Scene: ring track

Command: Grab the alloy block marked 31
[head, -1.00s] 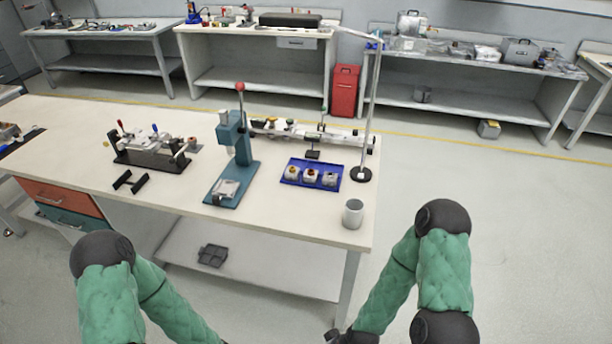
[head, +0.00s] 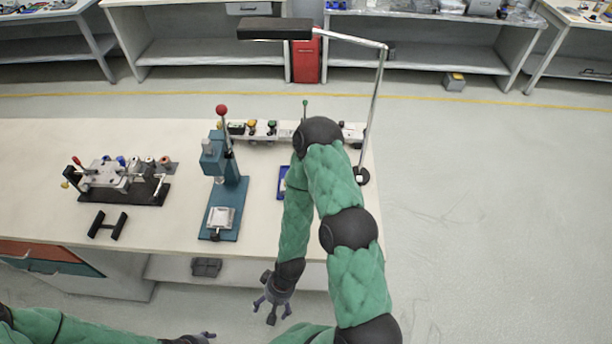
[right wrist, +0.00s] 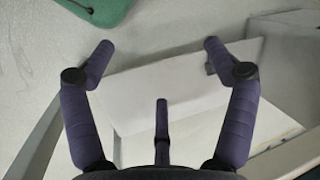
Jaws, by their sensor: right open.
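The blue tray (head: 282,183) is on the table near its right end. My right arm covers most of it, and the small blocks on it are hidden apart from a pale sliver. I cannot read any 31 mark. My right gripper (head: 272,308) hangs in front of the table's front edge, open and empty, apart from the tray. In the right wrist view its spread fingers (right wrist: 158,46) have only floor and pale flat surfaces beyond them. My left gripper (head: 203,337) shows partly at the bottom edge; its opening is unclear.
A teal press (head: 226,190) with a red knob stands left of the tray, with a square silver piece (head: 222,217) on its base. A black-based fixture (head: 118,182) is farther left. A lamp (head: 376,110) rises behind my arm. Floor to the right is clear.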

